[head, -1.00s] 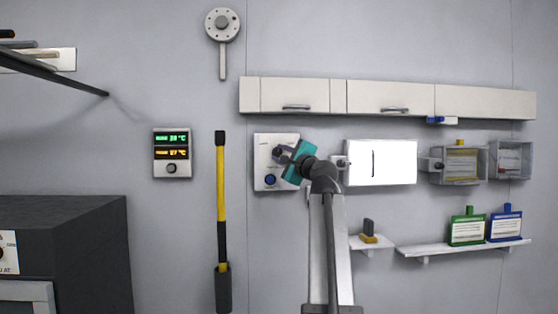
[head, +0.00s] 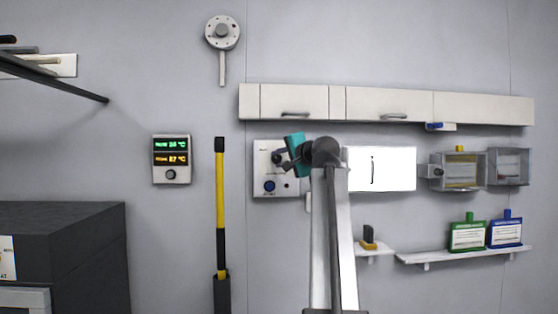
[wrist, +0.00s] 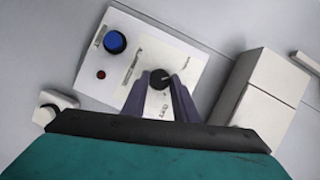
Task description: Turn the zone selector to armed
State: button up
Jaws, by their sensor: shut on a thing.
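The selector panel (head: 260,185) is a white plate on the wall, with a blue round button (head: 269,186). In the wrist view the panel (wrist: 190,58) looks tilted, with the blue button (wrist: 115,42) and a small red light (wrist: 101,74). The zone selector is a black round knob (wrist: 159,78) with a pale pointer mark. My gripper (wrist: 159,88) is shut on this knob, one finger on each side. In the head view my gripper (head: 279,158) is at the panel's upper right and hides the knob. The printed labels are too small to read.
A white box (head: 393,168) is on the wall right of the panel. A yellow-black pole (head: 220,200) and a display unit (head: 171,172) are to the left. Wall cupboards (head: 390,103) hang above, and a shelf (head: 430,256) is lower right.

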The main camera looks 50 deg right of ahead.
jog(key=shift+r, duration=0.25)
jog(key=o, duration=1.1)
jog(key=shift+w+d+f, duration=0.1)
jog(key=shift+w, duration=0.05)
jog(key=shift+c, duration=0.2)
jog(key=shift+f, duration=0.1)
jog(key=b+v, duration=0.1)
jog(key=v, duration=1.3)
jog(key=shift+b, duration=0.35)
